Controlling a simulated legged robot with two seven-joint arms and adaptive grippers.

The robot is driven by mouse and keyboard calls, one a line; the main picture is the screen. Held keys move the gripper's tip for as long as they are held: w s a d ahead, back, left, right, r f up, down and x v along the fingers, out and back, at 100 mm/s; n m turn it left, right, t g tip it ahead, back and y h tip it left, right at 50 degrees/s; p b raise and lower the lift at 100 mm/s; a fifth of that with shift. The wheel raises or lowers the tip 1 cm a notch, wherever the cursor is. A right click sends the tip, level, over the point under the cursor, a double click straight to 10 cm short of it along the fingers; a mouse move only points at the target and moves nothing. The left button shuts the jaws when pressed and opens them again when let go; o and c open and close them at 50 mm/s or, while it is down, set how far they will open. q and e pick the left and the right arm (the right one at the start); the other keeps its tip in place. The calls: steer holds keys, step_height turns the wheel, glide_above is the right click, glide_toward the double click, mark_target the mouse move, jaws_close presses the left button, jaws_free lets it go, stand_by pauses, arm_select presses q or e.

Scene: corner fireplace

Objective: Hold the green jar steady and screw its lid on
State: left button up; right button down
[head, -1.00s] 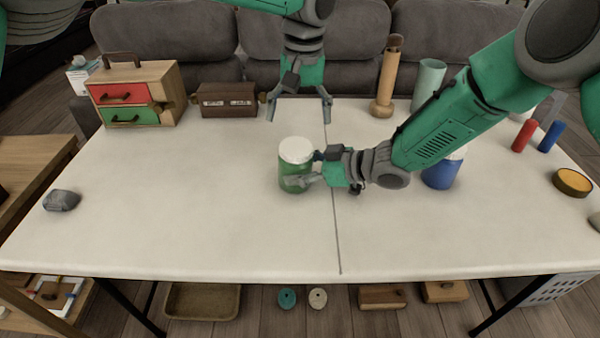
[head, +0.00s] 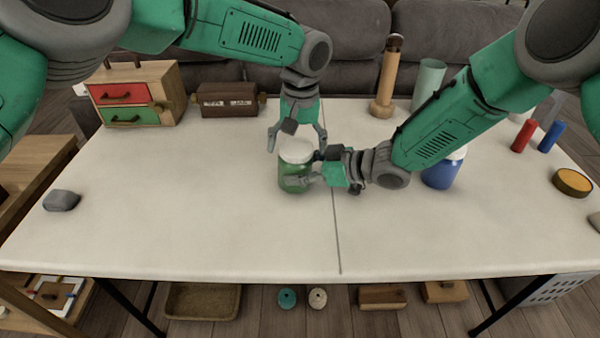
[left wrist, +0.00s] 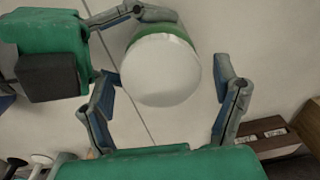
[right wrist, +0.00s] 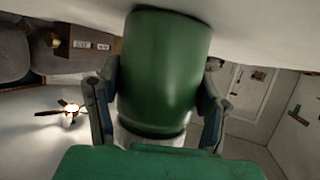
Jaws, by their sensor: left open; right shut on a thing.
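The green jar (head: 293,172) stands upright on the table near its middle, with the white lid (head: 296,150) sitting on its top. I cannot tell whether the lid is threaded. My right gripper (head: 308,180) is shut on the jar's green body from the right; the right wrist view shows the jar (right wrist: 165,75) between its fingers. My left gripper (head: 297,140) is open just behind and above the jar. In the left wrist view the lid (left wrist: 161,70) lies ahead of and between its spread fingers (left wrist: 165,95), without visible contact.
A blue jar (head: 440,173) stands to the right, partly behind my right arm. A wooden drawer box (head: 135,95), a brown box (head: 228,100) and a wooden post (head: 386,85) stand along the back. A grey stone (head: 61,200) lies left. The front table is clear.

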arm_select(q)
steer(key=c, duration=1.2)
steer(key=o, duration=1.3)
steer(key=shift+o, duration=0.2)
steer(key=shift+r, duration=0.15)
step_height(320, 180, up, 12)
steer(key=shift+s+d+f, duration=0.15)
steer(key=shift+d+f, duration=0.1)
steer(key=shift+d, duration=0.2)
arm_select(e)
steer(key=shift+c, duration=1.7)
jaws_free()
